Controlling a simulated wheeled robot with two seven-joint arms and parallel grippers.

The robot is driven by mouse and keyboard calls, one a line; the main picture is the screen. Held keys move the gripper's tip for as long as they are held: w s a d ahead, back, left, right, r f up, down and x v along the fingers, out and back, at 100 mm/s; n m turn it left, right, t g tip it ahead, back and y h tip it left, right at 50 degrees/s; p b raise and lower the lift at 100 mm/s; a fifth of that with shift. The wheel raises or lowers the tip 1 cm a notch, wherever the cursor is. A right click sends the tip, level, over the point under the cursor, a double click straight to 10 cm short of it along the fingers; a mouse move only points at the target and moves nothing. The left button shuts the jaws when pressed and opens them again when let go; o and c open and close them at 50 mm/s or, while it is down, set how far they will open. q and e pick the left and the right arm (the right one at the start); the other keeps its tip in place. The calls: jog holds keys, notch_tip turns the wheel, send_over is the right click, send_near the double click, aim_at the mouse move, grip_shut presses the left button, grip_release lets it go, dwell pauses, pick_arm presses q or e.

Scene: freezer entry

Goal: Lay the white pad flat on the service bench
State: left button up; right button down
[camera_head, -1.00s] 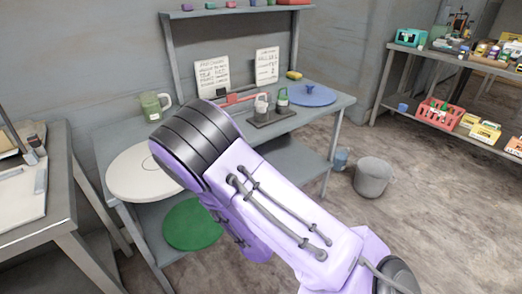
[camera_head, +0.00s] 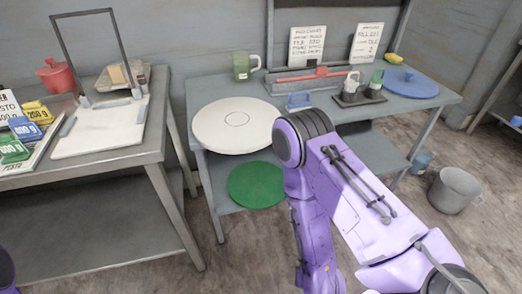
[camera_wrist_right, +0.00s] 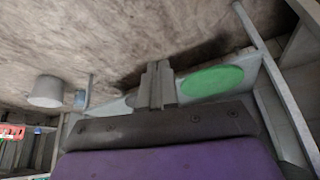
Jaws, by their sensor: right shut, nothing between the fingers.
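A round white pad (camera_head: 238,125) with a small ring at its middle lies on the left end of the grey service bench (camera_head: 297,117), its front edge at or slightly past the bench's front edge. It appears flat. My right arm stands in front of the bench in the head view, its gripper out of sight there. In the right wrist view my right gripper (camera_wrist_right: 158,70) is shut and empty. A green disc (camera_head: 257,185) lies on the lower shelf below the white pad; it also shows beyond the fingers in the wrist view (camera_wrist_right: 212,80). My left gripper is not in view.
A green mug (camera_head: 241,66), a blue clip-like item (camera_head: 299,101), a bottle tray (camera_head: 358,97) and a blue lid (camera_head: 407,84) stand on the bench. A left table (camera_head: 150,140) holds a white board (camera_head: 97,130) and boxes. A bucket (camera_head: 454,190) stands on the floor at right.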

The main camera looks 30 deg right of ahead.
jog(key=w+a+r+m+t+y, duration=0.1)
jog(key=w+a+r+t, duration=0.25)
jog(key=w+r, duration=0.2)
jog(key=w+a+r+m+t+y, duration=0.1)
jog(key=w+a+r+t, duration=0.1)
jog(key=w+a+r, duration=0.3)
jog(key=w+a+r+m+t+h, duration=0.1)
jog(key=w+a+r+m+t, duration=0.1)
jog(key=w+r+m+t, duration=0.3)
jog(key=w+a+r+m+t, duration=0.1)
jog(key=r+m+t, duration=0.1)
jog(key=r, duration=0.5)
jog(key=w+d+r+m+h+b, duration=0.1)
jog(key=w+d+m, duration=0.1)
jog(key=w, duration=0.4)
jog(key=w+d+r+m+h+b, duration=0.1)
jog(key=w+d+m, duration=0.1)
jog(key=w, duration=0.4)
jog(key=shift+w+d+m+t+b, duration=0.3)
jog(key=shift+w+d+m+t, duration=0.1)
jog(key=shift+d, duration=0.45)
